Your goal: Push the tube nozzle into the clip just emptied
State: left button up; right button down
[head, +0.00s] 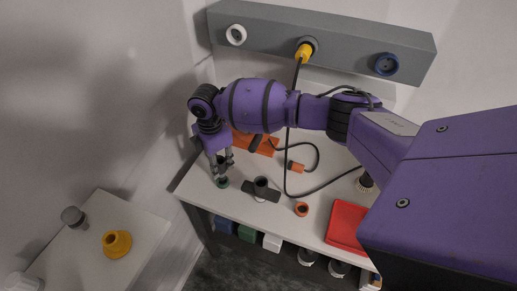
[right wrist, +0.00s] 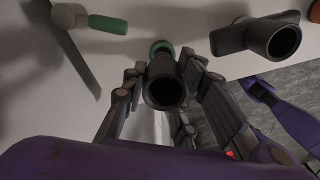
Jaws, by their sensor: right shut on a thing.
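My right gripper (head: 222,170) reaches down to the left part of the white bench and is shut on a dark round tube nozzle. In the right wrist view, the fingers of the gripper (right wrist: 165,82) stand on both sides of the dark nozzle (right wrist: 164,72), its open round end facing the camera. A green ring (right wrist: 161,47) shows at its far end, and the green also shows in the head view (head: 222,183). I cannot tell whether the nozzle touches the bench. I cannot make out an emptied clip for certain.
A dark flat nozzle (head: 260,189) stands right of the gripper. An orange ring (head: 301,209) and red tray (head: 346,224) lie farther right. A black hose hangs from the yellow plug (head: 304,52) in the wall panel (head: 340,37). A green-handled tool (right wrist: 107,24) shows in the wrist view.

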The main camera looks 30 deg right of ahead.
pick_arm(q)
jog(key=shift+s+f+b, duration=0.45)
jog(key=shift+s+f, duration=0.1)
jog(key=shift+f, duration=0.15)
pick_arm(e)
jog(key=shift+f, duration=1.25)
jog(key=c, duration=1.3)
grip_release()
jog(key=shift+c, duration=0.2)
jog(key=shift+w, duration=0.1)
jog(key=shift+r, duration=0.1)
notch_tip(320, 180, up, 12)
